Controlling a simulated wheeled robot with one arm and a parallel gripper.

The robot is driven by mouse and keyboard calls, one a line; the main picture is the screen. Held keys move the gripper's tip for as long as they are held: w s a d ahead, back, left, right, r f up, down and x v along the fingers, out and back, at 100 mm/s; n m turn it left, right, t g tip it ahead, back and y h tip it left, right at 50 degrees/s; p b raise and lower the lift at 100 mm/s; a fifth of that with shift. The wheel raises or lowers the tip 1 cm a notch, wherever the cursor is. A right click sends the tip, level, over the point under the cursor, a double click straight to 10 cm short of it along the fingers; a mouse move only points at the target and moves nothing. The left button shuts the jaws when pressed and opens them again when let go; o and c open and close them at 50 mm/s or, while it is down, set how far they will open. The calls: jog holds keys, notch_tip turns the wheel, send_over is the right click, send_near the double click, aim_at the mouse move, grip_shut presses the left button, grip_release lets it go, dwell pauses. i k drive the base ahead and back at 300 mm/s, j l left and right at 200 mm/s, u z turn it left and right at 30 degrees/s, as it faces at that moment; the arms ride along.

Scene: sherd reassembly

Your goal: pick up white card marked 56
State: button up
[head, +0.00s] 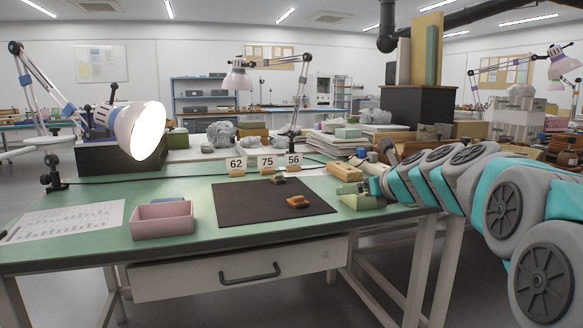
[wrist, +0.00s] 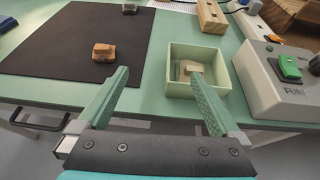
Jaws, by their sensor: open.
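The white card marked 56 (head: 293,160) stands upright at the right end of a row of three cards, behind the dark mat. The cards marked 75 (head: 267,162) and 62 (head: 236,164) stand to its left. My gripper (wrist: 158,84) is open and empty in the wrist view, with its green fingers apart over the table's front part. A pale green tray (wrist: 174,92) holding a light piece lies just beyond the right finger. The card 56 does not show in the wrist view. In the head view my arm comes in from the right, to the right of the cards.
A dark mat (head: 240,203) bears an orange-brown sherd (head: 298,201) and a grey sherd (head: 277,180). A pink tray (head: 163,222) stands at left. Lamps stand behind.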

aim_at(293, 162)
jog(key=i+j, duration=0.25)
jog(key=i, duration=0.2)
jog(key=i+j, duration=0.25)
jog(key=i, duration=0.2)
jog(key=i+j, duration=0.25)
jog(key=i, duration=0.15)
